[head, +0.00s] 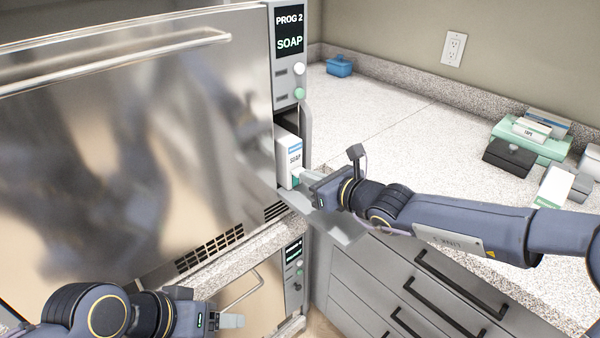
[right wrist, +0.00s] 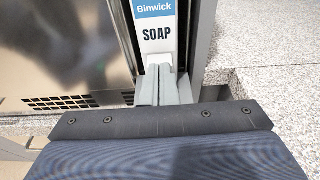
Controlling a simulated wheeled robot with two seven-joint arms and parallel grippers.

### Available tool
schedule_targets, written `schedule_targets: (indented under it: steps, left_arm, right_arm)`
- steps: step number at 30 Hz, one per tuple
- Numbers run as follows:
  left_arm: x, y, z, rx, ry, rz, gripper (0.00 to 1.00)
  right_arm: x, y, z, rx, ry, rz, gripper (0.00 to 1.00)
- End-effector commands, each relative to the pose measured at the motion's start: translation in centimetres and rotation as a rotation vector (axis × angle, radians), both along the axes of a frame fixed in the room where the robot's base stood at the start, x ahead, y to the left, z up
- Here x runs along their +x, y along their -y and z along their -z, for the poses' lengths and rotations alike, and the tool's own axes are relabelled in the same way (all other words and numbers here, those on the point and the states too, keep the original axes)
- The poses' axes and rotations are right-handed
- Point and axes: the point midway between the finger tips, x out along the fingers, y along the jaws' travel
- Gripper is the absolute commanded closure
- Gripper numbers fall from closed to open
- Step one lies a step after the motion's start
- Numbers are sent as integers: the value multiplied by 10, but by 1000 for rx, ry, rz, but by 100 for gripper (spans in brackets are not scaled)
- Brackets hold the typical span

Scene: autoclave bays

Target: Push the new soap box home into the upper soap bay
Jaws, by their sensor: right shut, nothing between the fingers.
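The white soap box (head: 290,158), with a blue band and the word SOAP, stands upright in the upper soap bay (head: 281,128) beside the big steel door. In the right wrist view the box (right wrist: 157,30) stands between the bay's side walls. My right gripper (head: 300,175) is shut with nothing in it, its fingertips at the lower front of the box. In the right wrist view the closed fingers (right wrist: 159,82) point at the box's lower face and seem to touch it. The bay's flap (head: 335,228) hangs open below the gripper. My left gripper (head: 232,321) is low at the front left.
The upper panel (head: 288,55) reads PROG 2 and SOAP. A lower unit (head: 293,265) sits beneath. The speckled counter (head: 385,125) is mostly clear, with a blue container (head: 339,66) at the back and a green tray (head: 530,142) with boxes at right.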

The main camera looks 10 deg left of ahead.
Motion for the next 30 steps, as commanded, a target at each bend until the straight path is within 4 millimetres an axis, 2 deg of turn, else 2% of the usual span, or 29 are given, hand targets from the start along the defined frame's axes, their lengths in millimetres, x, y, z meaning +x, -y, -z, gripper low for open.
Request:
schedule_targets:
  steps: [30]
  left_arm:
    - [0, 0, 3, 0, 0, 0, 32]
  right_arm:
    - [21, -29, 0, 0, -1, 0, 100]
